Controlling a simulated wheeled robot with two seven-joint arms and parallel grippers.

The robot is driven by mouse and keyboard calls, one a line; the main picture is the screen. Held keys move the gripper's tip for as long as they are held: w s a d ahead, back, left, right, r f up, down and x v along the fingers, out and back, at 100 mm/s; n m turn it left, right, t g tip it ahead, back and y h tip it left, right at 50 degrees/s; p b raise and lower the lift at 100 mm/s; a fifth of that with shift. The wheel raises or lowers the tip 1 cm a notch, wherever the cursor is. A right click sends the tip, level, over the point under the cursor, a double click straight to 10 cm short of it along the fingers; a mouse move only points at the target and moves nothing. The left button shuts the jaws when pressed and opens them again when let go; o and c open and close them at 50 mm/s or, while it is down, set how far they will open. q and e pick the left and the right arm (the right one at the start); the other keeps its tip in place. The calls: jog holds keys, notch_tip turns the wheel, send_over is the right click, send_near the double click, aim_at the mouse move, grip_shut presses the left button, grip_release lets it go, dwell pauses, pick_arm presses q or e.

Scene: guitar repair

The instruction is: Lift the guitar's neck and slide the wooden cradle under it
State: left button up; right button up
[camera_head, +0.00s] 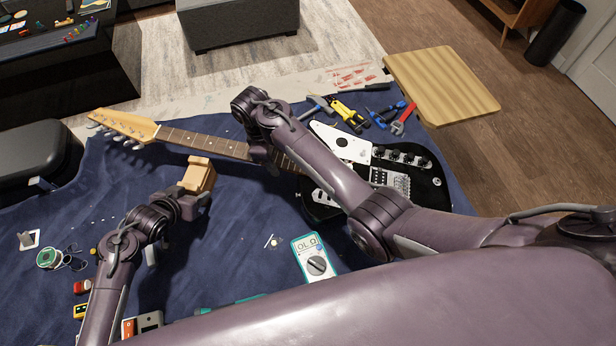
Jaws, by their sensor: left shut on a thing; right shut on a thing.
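The electric guitar lies across the blue cloth, with its black body (437,185) at the right and its light headstock (125,124) at the left. My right gripper (264,160) is shut on the neck (205,141) near the body; its fingers are mostly hidden by my arm. Whether the neck is raised is hard to tell. My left gripper (187,199) is shut on the small wooden cradle (198,174). The cradle is in front of the neck, on the near side, and appears apart from it. Its underside is hidden.
A multimeter (314,258) lies in front of the guitar. A hammer (320,104), yellow-handled tool (349,115) and red wrench (403,119) lie behind it. A solder spool (48,258) sits at the left. The blue cloth (225,240) is mostly clear near the cradle.

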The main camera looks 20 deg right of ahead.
aim_at(201, 170)
pick_arm(q)
jog(key=shift+w+d+r, duration=0.1)
jog(key=shift+w+d, duration=0.25)
jog(key=shift+w, duration=0.3)
jog(key=shift+w+d+r, duration=0.1)
jog(key=shift+w+d, duration=0.2)
jog(key=shift+w, duration=0.3)
jog(key=shift+w, duration=0.15)
jog(key=shift+w+d, duration=0.4)
jog(key=shift+w, duration=0.3)
jog(key=shift+w+d, duration=0.4)
jog(key=shift+w, duration=0.25)
jog(key=shift+w+d, duration=0.4)
jog(key=shift+w, duration=0.3)
jog(key=shift+f, duration=0.2)
jog(key=o, duration=1.1)
jog(key=shift+c, duration=0.2)
jog(key=shift+s+f, duration=0.1)
jog(key=shift+c, duration=0.4)
jog(key=shift+v, duration=3.55)
